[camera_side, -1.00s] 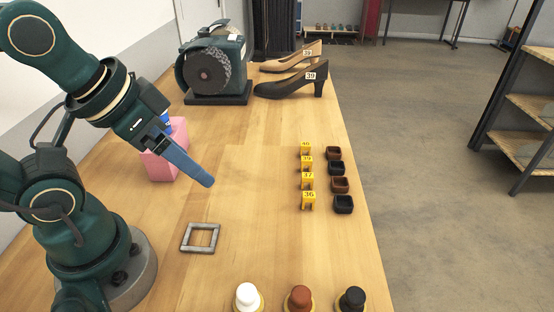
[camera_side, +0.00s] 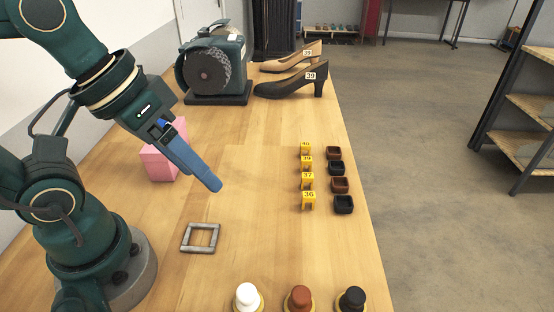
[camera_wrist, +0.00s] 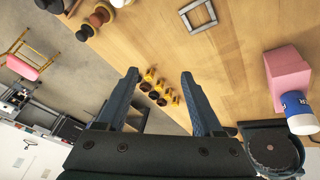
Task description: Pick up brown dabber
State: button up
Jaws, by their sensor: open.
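The brown dabber (camera_side: 299,299) stands upright at the front edge of the side view, between a white dabber (camera_side: 247,297) and a black dabber (camera_side: 351,299). In the wrist view the brown dabber (camera_wrist: 99,16) shows at the upper left, in the row of dabbers. My gripper (camera_side: 214,185) hangs above the middle of the table, well back from the dabbers and to their left. In the wrist view my gripper (camera_wrist: 160,76) has its two blue fingers wide apart with nothing between them.
A grey square frame (camera_side: 201,238) lies flat on the table. Yellow numbered markers (camera_side: 308,201) and small dark cups (camera_side: 343,204) line the right edge. A pink block (camera_side: 160,163), a grinder (camera_side: 214,70) and heeled shoes (camera_side: 290,86) stand farther back. The middle is clear.

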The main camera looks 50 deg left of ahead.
aim_at(300, 290)
jog(key=w+d+f+n+g+h, duration=0.2)
jog(key=d+n+g+h, duration=0.1)
jog(key=d+g+h, duration=0.15)
jog(key=w+d+f+n+g+h, duration=0.1)
jog(key=w+d+n+g+h, duration=0.2)
jog(key=d, duration=0.3)
jog(key=f+n+h, duration=0.1)
jog(key=f+n, duration=0.1)
jog(key=f, duration=0.1)
jog(key=d+f+n+g+h, duration=0.1)
jog(key=f+n, duration=0.1)
jog(key=f, duration=0.1)
jog(key=w+d+f+n+g+h, duration=0.1)
jog(key=f+n, duration=0.1)
jog(key=f, duration=0.1)
jog(key=shift+f, duration=0.15)
jog(key=shift+s+d+f+g+h, duration=0.25)
jog(key=shift+s+d+f+g, duration=0.05)
jog(key=shift+f+g, duration=0.05)
jog(key=shift+x, duration=2.15)
jog(key=shift+w, duration=0.1)
grip_shut()
